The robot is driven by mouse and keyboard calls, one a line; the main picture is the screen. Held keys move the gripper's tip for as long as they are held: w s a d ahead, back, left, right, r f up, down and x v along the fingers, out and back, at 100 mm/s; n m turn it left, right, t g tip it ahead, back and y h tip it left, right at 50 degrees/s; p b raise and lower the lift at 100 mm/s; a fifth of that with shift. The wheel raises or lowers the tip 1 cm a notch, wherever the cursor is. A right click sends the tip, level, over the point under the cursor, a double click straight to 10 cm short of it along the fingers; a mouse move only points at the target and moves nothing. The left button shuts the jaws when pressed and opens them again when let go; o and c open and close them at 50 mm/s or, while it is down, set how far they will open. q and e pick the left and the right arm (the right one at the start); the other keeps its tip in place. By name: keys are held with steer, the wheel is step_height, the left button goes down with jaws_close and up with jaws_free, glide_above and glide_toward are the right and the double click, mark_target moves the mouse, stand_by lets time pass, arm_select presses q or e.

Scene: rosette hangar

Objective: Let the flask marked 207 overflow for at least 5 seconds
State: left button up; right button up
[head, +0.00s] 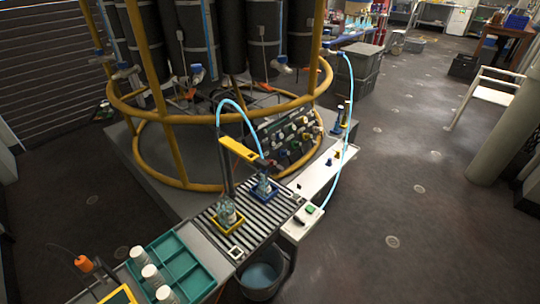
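Two clear flasks stand upright on a slatted roller track (262,213). One flask (263,186) sits in a blue square holder (254,195) under the end of an arched light-blue tube (236,101). The other flask (226,212) sits in a yellow square holder (216,225), nearer to me. Their markings are too small to read, so I cannot tell which is 207. I cannot tell the liquid level or whether anything flows. Neither of my grippers is in view.
A grey bucket (261,293) with bluish liquid stands below the track. A teal tray (190,250) with white-capped containers is at the front left. A white panel (290,230) with a green button (310,209) adjoins the track. A yellow-railed tank frame (170,118) stands behind.

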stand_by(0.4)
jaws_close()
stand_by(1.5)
